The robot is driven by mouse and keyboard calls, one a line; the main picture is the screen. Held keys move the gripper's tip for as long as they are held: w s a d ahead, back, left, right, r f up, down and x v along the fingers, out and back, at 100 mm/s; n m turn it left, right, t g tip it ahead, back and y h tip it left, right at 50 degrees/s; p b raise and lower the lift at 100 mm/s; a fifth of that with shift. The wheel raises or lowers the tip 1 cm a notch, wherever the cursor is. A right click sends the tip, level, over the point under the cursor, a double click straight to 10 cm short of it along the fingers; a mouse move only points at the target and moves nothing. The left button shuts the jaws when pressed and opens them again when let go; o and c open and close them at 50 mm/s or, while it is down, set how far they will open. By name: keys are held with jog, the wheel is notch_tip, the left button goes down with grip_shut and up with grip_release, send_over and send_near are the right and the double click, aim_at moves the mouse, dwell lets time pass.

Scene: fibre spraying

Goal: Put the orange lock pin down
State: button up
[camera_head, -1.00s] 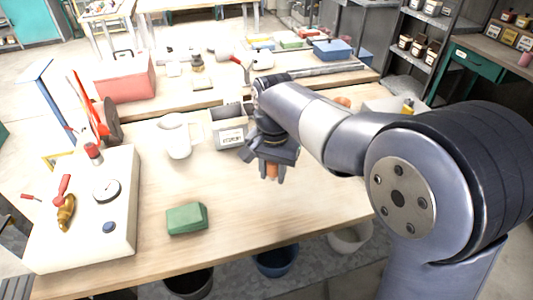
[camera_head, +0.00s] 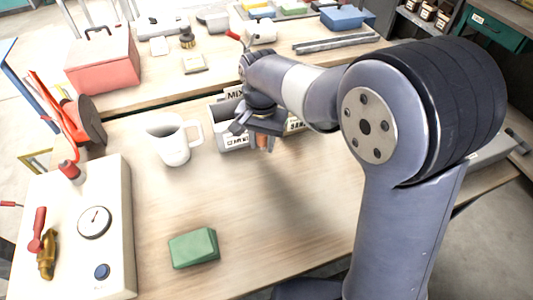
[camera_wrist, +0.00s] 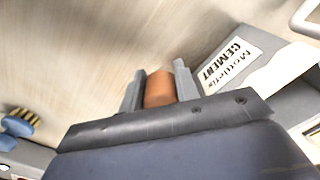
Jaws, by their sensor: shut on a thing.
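My gripper (camera_head: 262,140) is above the wooden table, in front of the labelled grey bins. It is shut on the orange lock pin (camera_wrist: 159,88), which shows as a short orange-brown cylinder between the two grey fingers in the wrist view. In the head view the lock pin (camera_head: 263,142) points down below the fingers. Its lower end looks clear of the tabletop, though the exact gap is hard to tell. The rest of the pin is hidden by the gripper.
Grey bins (camera_head: 236,140) stand right behind my gripper; one label reads CEMENT (camera_wrist: 230,60). A white mug (camera_head: 172,142) is to the left. A green block (camera_head: 193,248) lies at the front. A white gauge box (camera_head: 115,268) fills the left. The table's (camera_head: 300,205) middle is bare.

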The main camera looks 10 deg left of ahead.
aim_at(262, 162)
jog(key=shift+f, duration=2.5)
jog(key=shift+f, duration=0.1)
jog(key=o, duration=1)
jog(key=shift+c, duration=0.2)
notch_tip(262, 162, up, 12)
jog(key=shift+r, duration=0.15)
